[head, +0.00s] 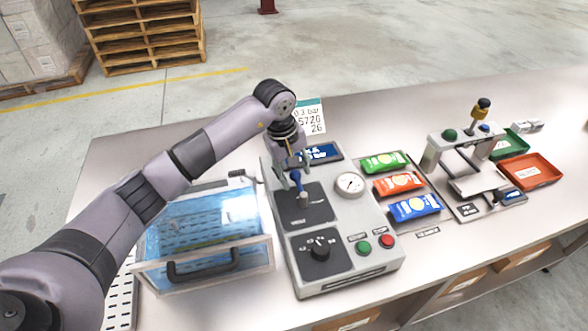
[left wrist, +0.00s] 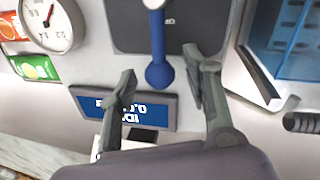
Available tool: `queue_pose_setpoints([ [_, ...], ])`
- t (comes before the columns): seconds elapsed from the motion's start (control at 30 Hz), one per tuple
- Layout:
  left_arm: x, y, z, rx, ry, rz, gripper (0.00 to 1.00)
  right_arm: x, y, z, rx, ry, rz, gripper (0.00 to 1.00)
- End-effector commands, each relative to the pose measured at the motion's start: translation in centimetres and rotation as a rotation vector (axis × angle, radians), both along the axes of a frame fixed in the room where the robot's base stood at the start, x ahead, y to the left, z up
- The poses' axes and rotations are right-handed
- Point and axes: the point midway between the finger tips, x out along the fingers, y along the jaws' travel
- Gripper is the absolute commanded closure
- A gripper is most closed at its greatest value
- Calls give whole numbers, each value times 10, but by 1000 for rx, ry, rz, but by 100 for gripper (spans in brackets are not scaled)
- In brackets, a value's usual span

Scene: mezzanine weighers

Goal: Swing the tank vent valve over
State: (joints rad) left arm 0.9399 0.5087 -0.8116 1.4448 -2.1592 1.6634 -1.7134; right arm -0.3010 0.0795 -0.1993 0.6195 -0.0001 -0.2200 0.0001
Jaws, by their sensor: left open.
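The vent valve is a blue lever (head: 298,185) on a dark plate of the grey control box. In the left wrist view the blue lever (left wrist: 158,72) runs from a pale pivot at the top edge to a round blue end. My left gripper (head: 294,174) is over the lever in the head view. In the left wrist view the left gripper (left wrist: 161,63) is open, one finger on each side of the lever's end, with visible gaps. Whether the fingers reach down to its height I cannot tell. My right gripper is not in view.
The control box (head: 345,272) also carries a gauge (head: 350,184), a black knob (head: 319,248), green and red buttons and a blue display (left wrist: 135,108). A clear-lidded bath (head: 205,262) stands left. Coloured packets (head: 398,182), a small press and trays stand right.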

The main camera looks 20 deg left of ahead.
Motion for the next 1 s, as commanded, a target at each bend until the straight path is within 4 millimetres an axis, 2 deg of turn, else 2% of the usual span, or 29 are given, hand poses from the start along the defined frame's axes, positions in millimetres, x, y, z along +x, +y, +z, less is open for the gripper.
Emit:
queue_pose_setpoints([
  [0.13, 0, 0, 0, 0, 0, 0, 55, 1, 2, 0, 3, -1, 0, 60],
  [0.8, 0, 0, 1, -1, 1, 0, 100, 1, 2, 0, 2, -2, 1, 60],
  [1.0, 0, 0, 1, -1, 1, 0, 100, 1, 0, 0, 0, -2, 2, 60],
])
